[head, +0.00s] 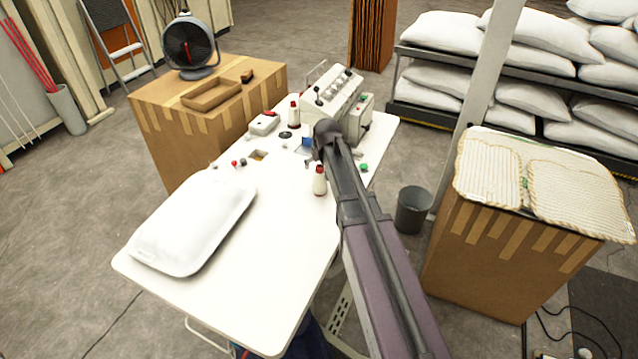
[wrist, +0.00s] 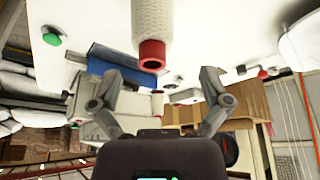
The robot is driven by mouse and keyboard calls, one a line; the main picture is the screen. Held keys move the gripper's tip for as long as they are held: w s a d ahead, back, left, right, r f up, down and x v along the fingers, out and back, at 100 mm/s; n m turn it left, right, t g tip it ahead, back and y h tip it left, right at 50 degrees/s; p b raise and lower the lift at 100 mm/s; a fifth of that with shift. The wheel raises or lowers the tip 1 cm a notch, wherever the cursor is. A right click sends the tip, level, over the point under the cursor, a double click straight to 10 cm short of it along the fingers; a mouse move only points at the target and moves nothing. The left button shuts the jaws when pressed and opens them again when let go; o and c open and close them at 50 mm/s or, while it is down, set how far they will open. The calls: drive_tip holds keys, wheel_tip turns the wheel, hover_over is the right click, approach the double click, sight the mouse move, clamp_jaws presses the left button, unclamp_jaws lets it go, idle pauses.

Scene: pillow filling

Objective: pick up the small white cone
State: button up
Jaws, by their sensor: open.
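A small white cone (head: 319,181) with a red top stands upright on the white table (head: 270,262), just left of my arm. A second white cone with a red top (head: 294,114) stands farther back, left of the machine. In the wrist view, a textured white cone with a red end (wrist: 150,22) shows large at the top, appearing upside down; it seems to be the nearer one. My gripper (wrist: 160,76) is open and empty, its fingers spread to either side below the red end. The cone is not between the fingertips. In the head view the fingers cannot be made out.
A white sewing machine (head: 335,95) stands at the table's back. A white pillow (head: 192,222) lies at the left. A blue piece (wrist: 118,58) and a green button (wrist: 52,40) are near the cone. A grey bin (head: 412,209) stands on the floor right of the table.

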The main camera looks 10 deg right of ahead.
sight(320, 167)
drive_tip(key=shift+f, duration=0.1)
drive_tip(key=b+x, duration=0.2)
drive_tip(key=x, duration=0.1)
drive_tip(key=shift+w+d+b, duration=0.15)
drive_tip(key=shift+d+b, duration=0.2)
drive_tip(key=shift+b, duration=0.05)
drive_tip(key=shift+b+x, duration=1)
drive_tip(key=c, duration=1.3)
